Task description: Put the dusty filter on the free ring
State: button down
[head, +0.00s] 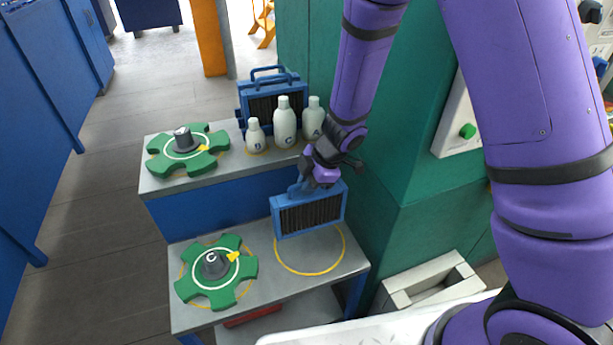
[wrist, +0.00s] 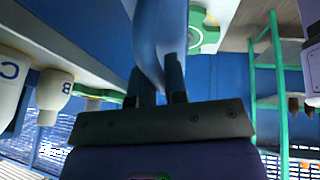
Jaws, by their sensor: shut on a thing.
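My gripper (head: 312,182) is shut on the top handle of a blue-framed filter (head: 308,213) with dark grey-brown pleats. The filter hangs upright, slightly tilted, in front of the upper shelf and over the right part of the lower shelf. In the wrist view, my gripper's fingers (wrist: 160,88) close on the blue handle (wrist: 150,45). The free yellow ring (head: 311,270) is a bare outline on the lower shelf (head: 262,290), just below the filter. The filter's lower edge seems above the ring; the exact gap is hard to tell.
A green handwheel marked C (head: 216,272) sits left of the ring. Another green handwheel (head: 187,148) is on the upper shelf, with several pale bottles (head: 285,125) and another blue filter (head: 268,95). A green cabinet (head: 410,180) stands close on the right.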

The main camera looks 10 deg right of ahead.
aim_at(318, 194)
jog(key=shift+f, duration=4.3)
jog(key=c, duration=1.1)
grip_release()
jog(key=shift+d, duration=0.1)
jog(key=shift+v, duration=3.75)
jog(key=shift+s, duration=0.1)
